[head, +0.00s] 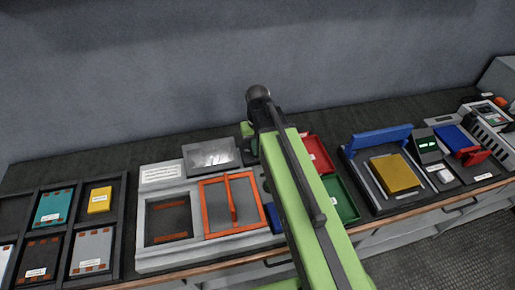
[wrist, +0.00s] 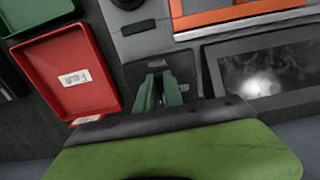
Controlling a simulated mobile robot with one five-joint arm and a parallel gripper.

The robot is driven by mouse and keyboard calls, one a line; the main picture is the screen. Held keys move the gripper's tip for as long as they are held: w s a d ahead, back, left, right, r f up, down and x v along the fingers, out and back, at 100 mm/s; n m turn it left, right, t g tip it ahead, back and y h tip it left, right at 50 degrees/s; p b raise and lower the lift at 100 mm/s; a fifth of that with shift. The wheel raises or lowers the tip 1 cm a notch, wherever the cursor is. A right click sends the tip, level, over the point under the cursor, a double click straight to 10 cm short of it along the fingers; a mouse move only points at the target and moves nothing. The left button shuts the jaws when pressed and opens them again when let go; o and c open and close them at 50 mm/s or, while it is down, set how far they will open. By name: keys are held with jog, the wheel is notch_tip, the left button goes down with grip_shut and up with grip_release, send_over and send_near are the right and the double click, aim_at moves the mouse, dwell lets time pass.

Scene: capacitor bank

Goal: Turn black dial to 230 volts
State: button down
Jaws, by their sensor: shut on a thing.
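My gripper (wrist: 158,92) shows in the wrist view as two green fingers, close together. They are shut on a small dark part, which looks like the black dial, over a dark square plate (wrist: 184,62). The fingers hide most of that part. In the head view my green arm covers the dial and the fingertips.
A red tray (wrist: 82,68) with a white label and a green tray (wrist: 35,12) lie left of the plate in the wrist view. A dark glossy panel (wrist: 290,72) and an orange frame (wrist: 235,14) lie right. A round black part (wrist: 127,4) shows at the top edge.

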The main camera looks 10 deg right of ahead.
jog(key=c, duration=1.5)
grip_release()
jog(key=shift+o, duration=0.2)
notch_tip(320, 180, up, 17)
jog(key=p, duration=1.7)
jog(key=shift+r, duration=0.2)
